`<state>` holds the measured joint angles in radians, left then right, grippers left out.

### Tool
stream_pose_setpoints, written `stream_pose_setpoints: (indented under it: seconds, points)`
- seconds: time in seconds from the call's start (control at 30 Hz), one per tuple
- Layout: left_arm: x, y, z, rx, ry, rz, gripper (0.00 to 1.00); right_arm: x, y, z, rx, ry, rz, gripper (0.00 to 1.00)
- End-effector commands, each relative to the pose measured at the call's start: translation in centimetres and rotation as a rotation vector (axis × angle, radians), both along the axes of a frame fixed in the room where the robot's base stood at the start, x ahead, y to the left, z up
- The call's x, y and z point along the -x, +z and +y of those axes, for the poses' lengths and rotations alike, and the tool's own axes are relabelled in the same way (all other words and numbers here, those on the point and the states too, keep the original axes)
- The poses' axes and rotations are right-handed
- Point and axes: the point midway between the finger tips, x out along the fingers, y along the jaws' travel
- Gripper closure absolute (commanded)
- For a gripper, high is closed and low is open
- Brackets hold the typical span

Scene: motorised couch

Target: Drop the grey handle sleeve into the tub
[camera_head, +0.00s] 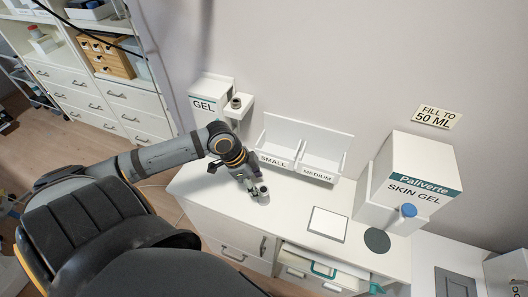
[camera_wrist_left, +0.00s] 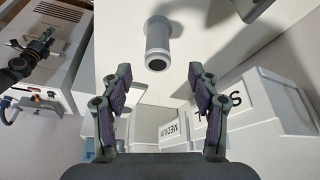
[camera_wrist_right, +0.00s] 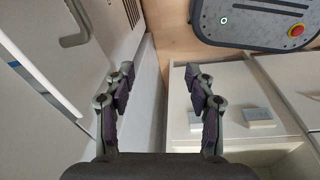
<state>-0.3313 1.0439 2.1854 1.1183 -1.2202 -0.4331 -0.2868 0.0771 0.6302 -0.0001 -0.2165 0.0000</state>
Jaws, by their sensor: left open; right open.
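A grey sleeve (camera_wrist_left: 158,45) with a dark round opening stands on the white counter in the left wrist view, beyond my left fingertips and midway between them. My left gripper (camera_wrist_left: 157,78) is open and empty; in the head view it points down at the counter (camera_head: 200,185), where I cannot clearly separate sleeve from fingers. My right gripper (camera_wrist_right: 157,80) is open and empty beside white cabinets, above the floor. I cannot tell for sure which container is the tub. A white two-part bin (camera_head: 300,135) marked SMALL and MEDIUM stands at the wall.
A GEL box (camera_head: 208,95) has a holder beside it with a grey piece (camera_head: 236,103) in it. A Paliverte skin gel dispenser (camera_head: 415,165) stands at the right. A white square plate (camera_head: 327,223) and a grey disc (camera_head: 377,240) lie on the counter. A drawer below is partly open.

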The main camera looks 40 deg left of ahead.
Motion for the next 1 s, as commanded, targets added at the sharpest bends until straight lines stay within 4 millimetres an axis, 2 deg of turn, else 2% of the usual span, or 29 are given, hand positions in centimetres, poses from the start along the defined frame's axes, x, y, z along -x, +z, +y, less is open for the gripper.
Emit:
stream_pose_setpoints:
  seconds: [0.13,0.4,0.53,0.8,1.0]
  points:
    - [-0.2,-0.9,-0.4,0.006,0.003,-0.002,0.39,0.3,-0.5,-0.2,0.003,0.0,0.006,0.45]
    - [-1.0,-3.6,-1.7,0.008,0.005,-0.002,0.39,2.5,-1.1,-0.4,0.004,0.0,0.039,0.45]
    - [-1.2,-4.5,-1.9,0.002,0.002,-0.001,0.39,2.3,-1.1,-0.4,0.004,0.0,0.037,0.45]
    - [-1.2,-4.6,-1.9,0.0,0.0,0.0,0.39,1.8,-1.1,-0.4,0.005,0.0,0.028,0.45]
    - [-1.2,-4.6,-1.9,0.0,0.0,0.0,0.66,1.7,-1.1,-0.3,0.004,0.001,0.026,0.45]
